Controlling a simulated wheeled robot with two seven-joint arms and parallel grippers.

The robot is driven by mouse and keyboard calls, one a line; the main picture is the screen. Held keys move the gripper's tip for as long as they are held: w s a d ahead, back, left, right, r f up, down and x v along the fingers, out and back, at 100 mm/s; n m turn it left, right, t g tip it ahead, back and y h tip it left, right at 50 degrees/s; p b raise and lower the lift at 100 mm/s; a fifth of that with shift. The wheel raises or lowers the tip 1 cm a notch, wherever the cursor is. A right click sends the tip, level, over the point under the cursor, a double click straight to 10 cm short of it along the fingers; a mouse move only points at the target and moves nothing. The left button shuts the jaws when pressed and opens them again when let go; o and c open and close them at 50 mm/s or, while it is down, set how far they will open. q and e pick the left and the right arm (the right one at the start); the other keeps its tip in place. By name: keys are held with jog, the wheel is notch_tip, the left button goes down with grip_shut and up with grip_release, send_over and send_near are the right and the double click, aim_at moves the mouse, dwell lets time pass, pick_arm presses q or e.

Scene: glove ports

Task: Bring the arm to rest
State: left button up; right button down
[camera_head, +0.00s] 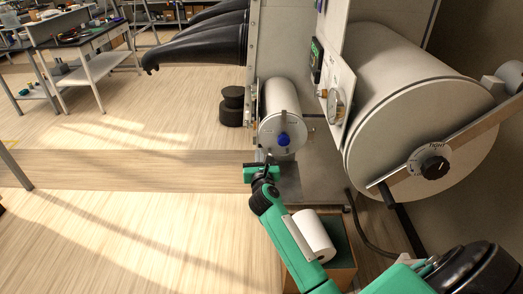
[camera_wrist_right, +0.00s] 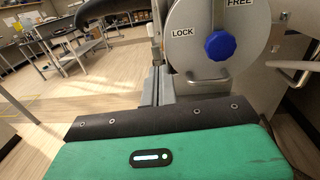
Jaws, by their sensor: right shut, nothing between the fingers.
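My right arm reaches up from the lower right in the head view. Its gripper (camera_head: 262,168) is shut and empty, just below and in front of the small round hatch (camera_head: 282,132). The blue knob (camera_head: 283,139) on this hatch also shows in the right wrist view (camera_wrist_right: 220,45), with LOCK to its left and FREE to its upper right. The gripper appears apart from the knob. My left gripper is not in view.
A large grey drum (camera_head: 415,110) with a black dial (camera_head: 434,167) and a bar stands on the right. Black gloves (camera_head: 205,42) stick out to the left from the cabinet. A wooden box (camera_head: 340,277) is beside my right arm. The floor (camera_head: 110,220) on the left is clear.

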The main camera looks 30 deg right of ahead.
jog(key=s+a+r+n+t+y, duration=0.25)
jog(key=s+a+n+y, duration=0.35)
jog(key=a+n, duration=0.3)
jog(key=s+a+r+n+t+y, duration=0.25)
jog(key=s+a+n+y, duration=0.4)
jog(key=n, duration=0.55)
jog(key=s+a+f+n+g+y, duration=0.4)
jog(key=s+a+f+n+g, duration=0.55)
jog(key=s+n, duration=0.5)
jog(key=s+d+f+n+g+h, duration=0.4)
jog(key=s+d+f, duration=0.1)
jog(key=s, duration=0.2)
jog(key=s+d+f+n+g+h, duration=0.4)
jog(key=s+d+h, duration=0.1)
jog(key=s, duration=0.3)
notch_tip(320, 180, down, 32)
jog(key=g, duration=0.2)
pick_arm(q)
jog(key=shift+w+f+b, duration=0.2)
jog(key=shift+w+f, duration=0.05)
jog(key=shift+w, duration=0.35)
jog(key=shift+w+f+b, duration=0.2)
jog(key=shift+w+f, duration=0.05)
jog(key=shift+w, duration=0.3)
pick_arm(e)
jog(key=s+d+f, duration=0.3)
jog(key=s+f, duration=1.5)
jog(key=s, duration=0.1)
jog(key=shift+s+d+g, duration=0.2)
jog(key=shift+g, duration=0.15)
